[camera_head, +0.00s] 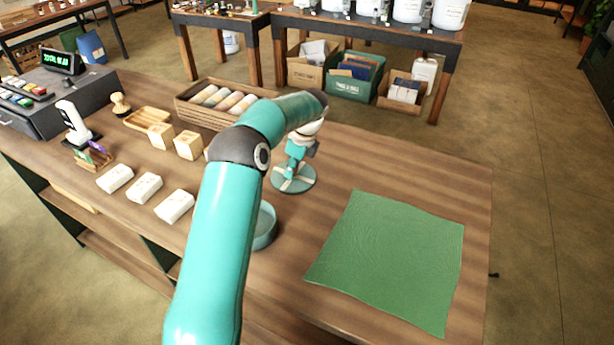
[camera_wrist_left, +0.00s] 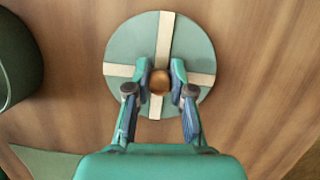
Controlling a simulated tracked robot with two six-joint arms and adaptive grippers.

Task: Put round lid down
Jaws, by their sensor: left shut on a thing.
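The round lid (camera_head: 306,181) is a flat teal disc with a cream cross band. In the left wrist view the lid (camera_wrist_left: 127,49) shows with a brown knob (camera_wrist_left: 160,81) at its middle. My left gripper (camera_head: 291,173) points down over the lid, and in the wrist view its fingers (camera_wrist_left: 160,84) are shut on the knob. The lid looks level and on or very close to the wooden counter; I cannot tell if it touches. A round teal tin (camera_head: 266,228) stands nearer, partly hidden by my left arm. My right gripper is out of view.
A green cloth (camera_head: 390,255) lies flat on the counter (camera_head: 440,172) at the right. Wrapped white bars (camera_head: 145,187), small boxes (camera_head: 188,145) and a crate of rolls (camera_head: 195,113) are at the left and back. Bare wood lies between lid and cloth.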

